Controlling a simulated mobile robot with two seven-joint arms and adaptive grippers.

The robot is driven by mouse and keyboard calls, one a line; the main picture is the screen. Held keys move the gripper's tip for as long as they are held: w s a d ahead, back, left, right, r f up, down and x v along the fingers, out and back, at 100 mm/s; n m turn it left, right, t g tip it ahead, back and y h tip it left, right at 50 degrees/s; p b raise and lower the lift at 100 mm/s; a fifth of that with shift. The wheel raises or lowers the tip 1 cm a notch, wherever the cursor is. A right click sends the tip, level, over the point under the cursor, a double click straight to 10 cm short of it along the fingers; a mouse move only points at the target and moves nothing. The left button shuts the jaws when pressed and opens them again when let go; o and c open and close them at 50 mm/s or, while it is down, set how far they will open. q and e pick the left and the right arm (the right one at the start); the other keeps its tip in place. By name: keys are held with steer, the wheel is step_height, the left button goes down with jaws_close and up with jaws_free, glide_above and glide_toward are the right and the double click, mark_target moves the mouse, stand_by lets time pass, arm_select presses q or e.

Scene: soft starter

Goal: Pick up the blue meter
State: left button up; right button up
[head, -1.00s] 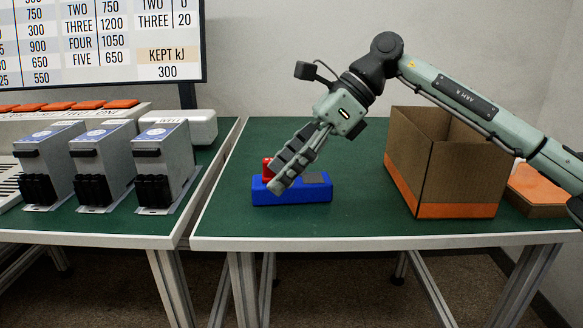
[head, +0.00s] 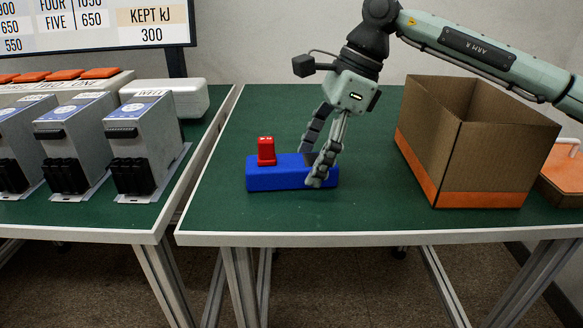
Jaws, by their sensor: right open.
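The blue meter (head: 275,176) is a long blue block lying on the green table top. A red block-like piece (head: 266,151) stands upright on its left part. My right gripper (head: 310,166) points down over the right end of the meter, with its fingers spread apart. One finger is in front of the meter's right end and hides part of it; the other is beside or behind its far edge. I cannot tell whether the fingers touch it. My left gripper is not in view.
An open cardboard box (head: 485,150) with an orange band stands to the right of the meter. Several grey units (head: 151,140) stand on the left table, across a narrow gap. A white case (head: 170,98) is behind them. The green table's front is clear.

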mark_target(299, 160)
steer(key=shift+a+f, duration=0.15)
steer(key=shift+f, duration=0.15)
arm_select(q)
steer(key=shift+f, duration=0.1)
arm_select(e)
steer(key=shift+c, duration=0.6)
steer(key=shift+r, duration=0.1)
steer(key=c, duration=1.3)
steer(key=shift+r, duration=0.1)
step_height(299, 160, up, 4)
steer(key=shift+w, duration=0.1)
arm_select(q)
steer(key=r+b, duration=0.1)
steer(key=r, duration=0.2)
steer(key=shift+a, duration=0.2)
arm_select(e)
steer(key=s+a+r, duration=0.5)
steer(key=a+r, duration=0.1)
steer(key=a, duration=0.4)
steer(key=shift+s+a+r, duration=0.15)
steer(key=shift+s+r, duration=0.15)
steer(key=shift+r, duration=0.1)
